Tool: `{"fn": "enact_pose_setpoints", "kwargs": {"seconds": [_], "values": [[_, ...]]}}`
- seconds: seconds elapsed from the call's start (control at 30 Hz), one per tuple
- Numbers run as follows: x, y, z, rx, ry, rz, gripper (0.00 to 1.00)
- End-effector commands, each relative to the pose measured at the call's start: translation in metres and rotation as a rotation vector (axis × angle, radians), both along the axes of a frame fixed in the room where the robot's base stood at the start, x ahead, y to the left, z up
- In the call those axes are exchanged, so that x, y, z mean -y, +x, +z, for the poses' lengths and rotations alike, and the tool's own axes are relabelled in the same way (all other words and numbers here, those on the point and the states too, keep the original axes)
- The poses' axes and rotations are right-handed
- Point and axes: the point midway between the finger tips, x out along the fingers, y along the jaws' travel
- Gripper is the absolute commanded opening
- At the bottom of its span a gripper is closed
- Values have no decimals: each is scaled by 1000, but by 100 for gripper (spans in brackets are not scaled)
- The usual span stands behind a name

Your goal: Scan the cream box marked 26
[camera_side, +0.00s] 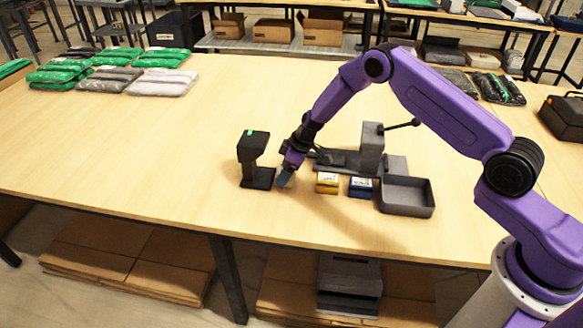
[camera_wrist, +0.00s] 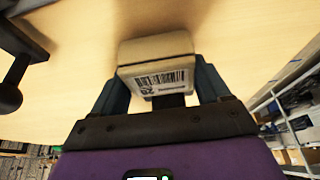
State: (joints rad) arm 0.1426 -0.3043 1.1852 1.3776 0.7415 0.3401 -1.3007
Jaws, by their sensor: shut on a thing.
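The cream box (camera_wrist: 155,50) is between the two fingers of my gripper (camera_wrist: 158,84) in the wrist view. Its white label with a barcode and an upside-down 26 faces the wrist camera. In the side view my gripper (camera_side: 286,178) is low over the table, just right of the black scanner stand (camera_side: 254,158), which has a green light on top. I cannot make out the cream box there; the gripper seems to hide it. A dark stand-like shape (camera_wrist: 14,80) shows at the left edge of the wrist view.
A yellow box (camera_side: 327,183) and a blue box (camera_side: 361,187) sit right of my gripper, beside an empty grey tray (camera_side: 428,205). A grey fixture (camera_side: 371,150) with a rod stands behind them. Bagged garments (camera_side: 163,82) lie at the back left. The table's left middle is clear.

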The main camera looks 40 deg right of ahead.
Motion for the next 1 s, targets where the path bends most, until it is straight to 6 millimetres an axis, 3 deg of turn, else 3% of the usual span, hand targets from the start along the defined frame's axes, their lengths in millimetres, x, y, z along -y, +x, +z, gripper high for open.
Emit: {"fn": "enact_pose_setpoints", "kwargs": {"seconds": [0.47,1.0], "values": [[3,-1,5,2,1,-3,45],[30,-28,55,2,0,-2,45]]}}
